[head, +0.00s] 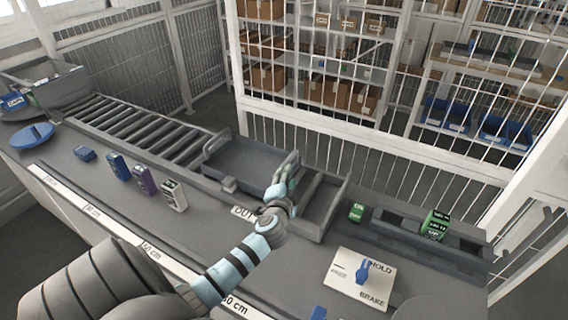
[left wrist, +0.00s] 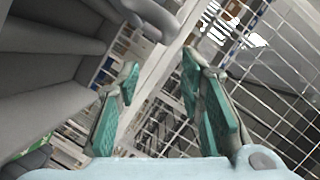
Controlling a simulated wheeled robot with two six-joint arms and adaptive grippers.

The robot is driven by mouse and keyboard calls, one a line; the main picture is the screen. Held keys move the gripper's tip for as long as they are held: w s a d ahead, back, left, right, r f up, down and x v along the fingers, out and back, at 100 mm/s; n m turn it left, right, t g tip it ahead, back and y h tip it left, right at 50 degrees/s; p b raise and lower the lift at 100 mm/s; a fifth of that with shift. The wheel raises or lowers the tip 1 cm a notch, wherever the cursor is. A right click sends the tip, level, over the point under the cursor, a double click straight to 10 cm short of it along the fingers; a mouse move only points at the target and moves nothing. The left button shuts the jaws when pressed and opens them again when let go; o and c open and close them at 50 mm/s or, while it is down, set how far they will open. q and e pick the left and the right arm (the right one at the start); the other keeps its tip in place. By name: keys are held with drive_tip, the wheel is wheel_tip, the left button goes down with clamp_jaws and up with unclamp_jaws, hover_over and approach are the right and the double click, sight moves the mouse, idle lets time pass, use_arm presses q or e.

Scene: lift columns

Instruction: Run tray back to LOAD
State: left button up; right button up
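A grey tray (head: 245,160) with raised end handles sits at the right end of the roller conveyor (head: 150,125). My left gripper (head: 284,178) is at the tray's right end, close to the right handle (head: 286,166); I cannot tell whether they touch. In the left wrist view the two green-padded fingers (left wrist: 155,88) are apart, with nothing between them. A grey curved bar (left wrist: 150,16) shows beyond them. A partly hidden label reading "OU" (head: 243,212) is below the tray. No LOAD label is readable. My right gripper is not in view.
A HOLD/BRAKE plate (head: 345,284) with a blue lever (head: 363,271) lies at right. Green boxes (head: 435,225) stand near dark bins (head: 400,232). Several small boxes (head: 145,180) stand in front of the rollers. A grey bin (head: 60,88) is at the far left. The visible rollers left of the tray are clear.

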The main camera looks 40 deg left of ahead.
use_arm(q)
drive_tip(key=p+v, duration=0.1)
drive_tip(key=v, duration=0.5)
drive_tip(key=shift+s+d+p, duration=0.15)
drive_tip(key=shift+s+p, duration=0.05)
drive_tip(key=shift+p, duration=0.2)
